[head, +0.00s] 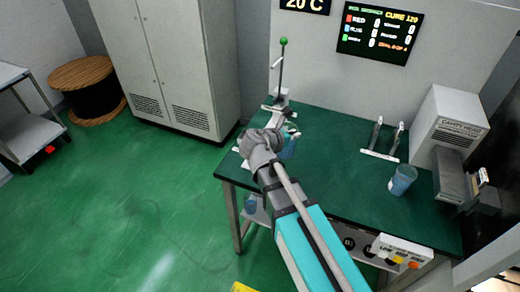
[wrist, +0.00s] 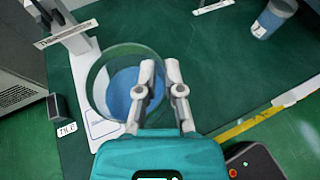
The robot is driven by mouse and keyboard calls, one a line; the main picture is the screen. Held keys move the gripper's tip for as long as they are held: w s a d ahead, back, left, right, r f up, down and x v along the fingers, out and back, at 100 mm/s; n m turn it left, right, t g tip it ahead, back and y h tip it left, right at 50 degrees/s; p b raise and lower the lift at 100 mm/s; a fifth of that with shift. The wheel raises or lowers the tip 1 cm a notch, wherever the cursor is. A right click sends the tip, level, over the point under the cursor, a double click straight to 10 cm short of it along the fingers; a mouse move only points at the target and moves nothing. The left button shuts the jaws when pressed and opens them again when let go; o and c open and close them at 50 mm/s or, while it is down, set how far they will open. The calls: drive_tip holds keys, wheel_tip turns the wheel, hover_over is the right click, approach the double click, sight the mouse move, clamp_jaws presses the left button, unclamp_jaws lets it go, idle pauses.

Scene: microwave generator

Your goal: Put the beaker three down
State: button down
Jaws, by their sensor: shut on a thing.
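My gripper (wrist: 161,70) is shut on the rim of a clear beaker (wrist: 110,78) holding blue liquid. In the wrist view the fingers are at the beaker's right side, and the beaker overlaps a white stand base (wrist: 97,128). Whether it touches the base I cannot tell. In the head view my gripper (head: 291,134) is over the left end of the green table (head: 340,205), with the beaker (head: 288,150) partly hidden behind the arm. A second beaker with blue liquid (head: 402,180) stands on the table's right; it also shows in the wrist view (wrist: 273,18). I can read no number on either beaker.
A post with a green ball (head: 283,60) rises at the table's back left. A white rack (head: 384,140) and a grey-white machine (head: 449,125) stand on the right. A box with a red button (wrist: 250,162) is near the wrist view's bottom right. The table's middle is clear.

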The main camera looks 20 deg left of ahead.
drive_tip(key=w+a+f+b, duration=0.5)
drive_tip(key=a+f+b, duration=0.3)
drive_tip(key=a, duration=0.3)
drive_tip(key=shift+w+f, duration=0.35)
drive_tip(key=shift+f, duration=0.1)
drive_tip(key=shift+w+a+f+b, duration=0.1)
drive_tip(key=shift+a+f+b, duration=0.1)
drive_tip(key=shift+f+b, duration=0.85)
drive_tip(key=shift+w+a+f+b, duration=0.1)
drive_tip(key=shift+a+f+b, duration=0.1)
drive_tip(key=shift+f+b, duration=0.8)
drive_tip(key=c, duration=0.7)
unclamp_jaws()
